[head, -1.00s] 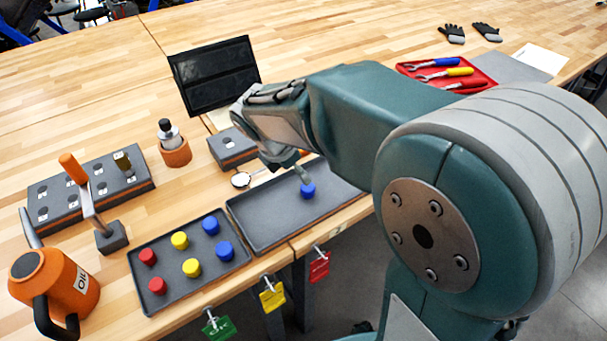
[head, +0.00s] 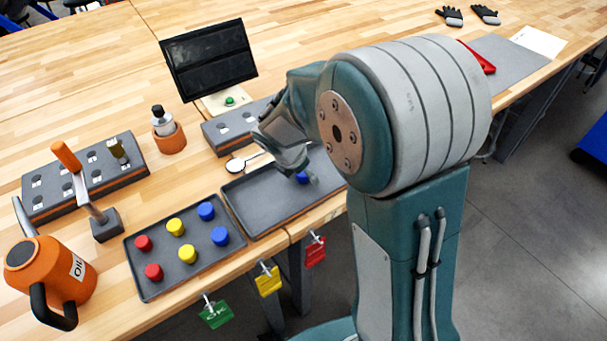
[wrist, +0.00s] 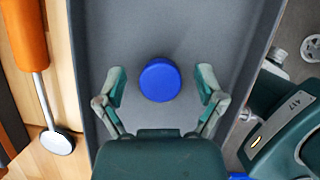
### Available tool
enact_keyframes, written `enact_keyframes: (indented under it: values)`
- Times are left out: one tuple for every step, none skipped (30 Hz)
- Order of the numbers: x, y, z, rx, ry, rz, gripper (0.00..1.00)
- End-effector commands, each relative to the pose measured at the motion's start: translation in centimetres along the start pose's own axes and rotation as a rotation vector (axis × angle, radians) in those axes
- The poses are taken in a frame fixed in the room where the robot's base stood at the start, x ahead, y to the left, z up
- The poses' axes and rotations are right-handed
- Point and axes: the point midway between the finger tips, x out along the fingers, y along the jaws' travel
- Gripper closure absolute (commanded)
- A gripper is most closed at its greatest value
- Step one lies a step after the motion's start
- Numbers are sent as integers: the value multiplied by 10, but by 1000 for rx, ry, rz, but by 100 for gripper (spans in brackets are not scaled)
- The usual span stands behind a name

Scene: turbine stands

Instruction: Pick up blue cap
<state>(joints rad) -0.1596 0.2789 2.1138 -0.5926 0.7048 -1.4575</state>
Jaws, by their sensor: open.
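A blue cap (wrist: 160,79) lies on the grey tray (wrist: 185,22) in the wrist view, roughly midway between the two fingers of my gripper (wrist: 160,86). The fingers are spread with a gap on each side of the cap. In the head view the same cap (head: 303,177) shows partly behind my gripper (head: 298,172), on the right-hand tray (head: 262,206). Two other blue caps stand in the left tray, one at the back (head: 206,211) and one nearer the front (head: 220,236).
The left tray (head: 160,286) also holds red and yellow caps. An orange oil can (head: 62,272), a hammer (head: 80,180) and a grey block with holes (head: 60,195) stand to the left. A black screen (head: 210,62) stands behind. Coloured tags hang at the table's front edge.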

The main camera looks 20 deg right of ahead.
Motion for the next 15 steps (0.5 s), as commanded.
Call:
enact_keyframes:
  values:
    - [2, 0, 0, 0, 0, -1, 13]
    - [2, 0, 0, 0, 0, 0, 13]
    - [2, 0, 0, 0, 0, 0, 13]
    - [2, 0, 0, 0, 0, 0, 13]
    - [2, 0, 0, 0, 0, 1, 13]
    - [2, 0, 0, 0, 0, 1, 13]
    - [2, 0, 0, 1, 0, 1, 17]
    - [2, 0, 0, 1, 0, 1, 30]
    - [2, 0, 0, 1, 0, 1, 44]
    - [1, 0, 0, 1, 0, 1, 52]
    - [1, 0, 0, 1, 0, 1, 61]
    - [1, 0, 0, 1, 0, 1, 73]
    - [1, 0, 0, 1, 0, 1, 76]
    - [1, 0, 0, 1, 0, 1, 77]
    - [1, 0, 0, 1, 0, 1, 77]
